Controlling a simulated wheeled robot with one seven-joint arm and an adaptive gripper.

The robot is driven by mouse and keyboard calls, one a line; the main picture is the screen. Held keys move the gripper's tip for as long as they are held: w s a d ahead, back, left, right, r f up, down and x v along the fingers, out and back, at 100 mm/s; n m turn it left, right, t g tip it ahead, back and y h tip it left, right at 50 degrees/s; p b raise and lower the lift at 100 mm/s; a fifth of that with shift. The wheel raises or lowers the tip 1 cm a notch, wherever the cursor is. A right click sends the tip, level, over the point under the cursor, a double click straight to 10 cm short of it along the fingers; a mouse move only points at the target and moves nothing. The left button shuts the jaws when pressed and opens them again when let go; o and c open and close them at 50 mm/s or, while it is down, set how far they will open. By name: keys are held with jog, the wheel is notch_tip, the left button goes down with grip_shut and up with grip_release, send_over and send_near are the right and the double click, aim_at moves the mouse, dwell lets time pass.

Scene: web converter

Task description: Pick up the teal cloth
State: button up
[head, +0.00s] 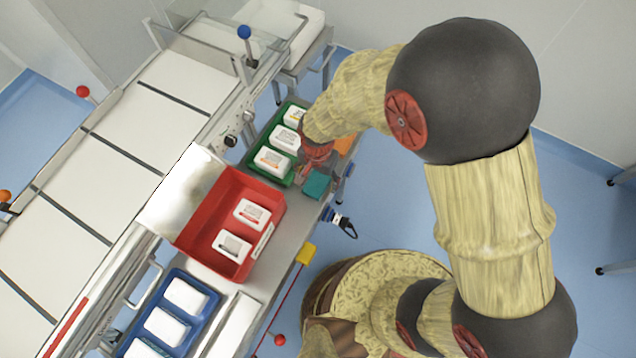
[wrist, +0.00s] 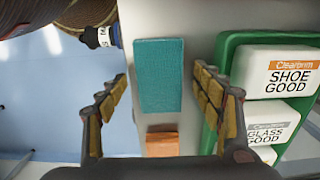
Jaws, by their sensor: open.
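The teal cloth (head: 317,184) is a flat folded rectangle on the grey side table, to the right of the green tray in the head view. In the wrist view the teal cloth (wrist: 159,75) lies between the two fingers and beyond them, with nothing seen gripping it. My gripper (wrist: 164,90) is open and empty, its fingers spread wider than the cloth. In the head view my gripper (head: 318,158) is over the table beside the cloth, partly hidden by my arm. I cannot tell its exact height above the cloth.
An orange cloth (wrist: 161,142) lies just below the teal one in the wrist view. The green tray (wrist: 222,62) with white packs stands close to the right finger. A red tray (head: 210,205) and a blue tray (head: 183,280) stand nearer. The table's edge is close to the cloth.

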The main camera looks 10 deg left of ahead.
aim_at(318, 183)
jog(key=c, duration=0.3)
jog(key=c, duration=0.8)
jog(key=shift+c, duration=0.3)
jog(key=shift+r+p, duration=0.35)
jog(key=shift+r, duration=0.15)
jog(key=r+p, duration=0.2)
jog(key=r, duration=0.1)
jog(key=shift+s+r, duration=0.25)
jog(key=shift+s, duration=0.15)
jog(key=s+d+r+p, duration=0.1)
jog(key=s+r+p, duration=0.1)
jog(key=s+r, duration=0.2)
jog(key=s+d+r+p, duration=0.1)
jog(key=s+r+p, duration=0.2)
jog(key=s, duration=0.6)
jog(key=shift+d+r, duration=0.35)
jog(key=shift+r, duration=0.45)
